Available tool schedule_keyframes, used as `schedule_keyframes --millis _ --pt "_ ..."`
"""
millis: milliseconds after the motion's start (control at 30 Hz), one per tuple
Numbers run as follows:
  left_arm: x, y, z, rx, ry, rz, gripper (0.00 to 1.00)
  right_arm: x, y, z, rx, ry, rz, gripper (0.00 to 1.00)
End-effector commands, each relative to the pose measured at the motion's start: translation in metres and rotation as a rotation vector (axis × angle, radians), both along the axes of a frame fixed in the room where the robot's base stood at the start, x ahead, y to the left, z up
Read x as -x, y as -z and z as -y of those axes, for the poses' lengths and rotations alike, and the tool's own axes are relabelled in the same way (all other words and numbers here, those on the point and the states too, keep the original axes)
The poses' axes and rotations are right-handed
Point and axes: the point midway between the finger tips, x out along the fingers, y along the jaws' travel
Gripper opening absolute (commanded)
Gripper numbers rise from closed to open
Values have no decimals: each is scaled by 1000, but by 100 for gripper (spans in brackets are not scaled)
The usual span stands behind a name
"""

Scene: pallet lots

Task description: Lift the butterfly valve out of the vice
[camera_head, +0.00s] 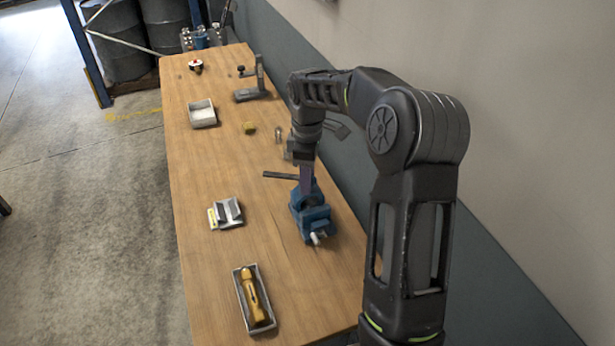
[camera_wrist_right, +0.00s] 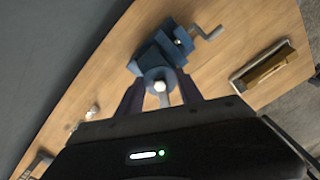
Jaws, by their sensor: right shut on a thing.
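The blue vice (camera_head: 312,218) stands on the wooden bench, and its upper part is partly hidden by my right gripper (camera_head: 306,180), which points down over it. The vice also shows in the right wrist view (camera_wrist_right: 160,50), with its crank to the right. The butterfly valve (camera_wrist_right: 158,80) shows there as a grey round body with a pale centre, between the two purplish fingers of my right gripper (camera_wrist_right: 160,93). The gripper is shut on it. The valve overlaps the vice in the picture; I cannot tell whether it still touches the jaws. My left gripper is not in view.
A dark bar (camera_head: 281,176) sticks out left beside the right gripper. A tray with a yellow tool (camera_head: 252,296), a grey block holder (camera_head: 227,213), a white bin (camera_head: 202,113) and a stand (camera_head: 250,90) are on the bench (camera_head: 205,165). A wall runs along the right.

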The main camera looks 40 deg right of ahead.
Motion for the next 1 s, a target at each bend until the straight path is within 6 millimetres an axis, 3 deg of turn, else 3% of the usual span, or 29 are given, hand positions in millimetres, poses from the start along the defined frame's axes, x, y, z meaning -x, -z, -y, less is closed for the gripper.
schedule_keyframes --millis 1000 --pt "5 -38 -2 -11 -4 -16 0 -1 -55 0 1 0 3 0"
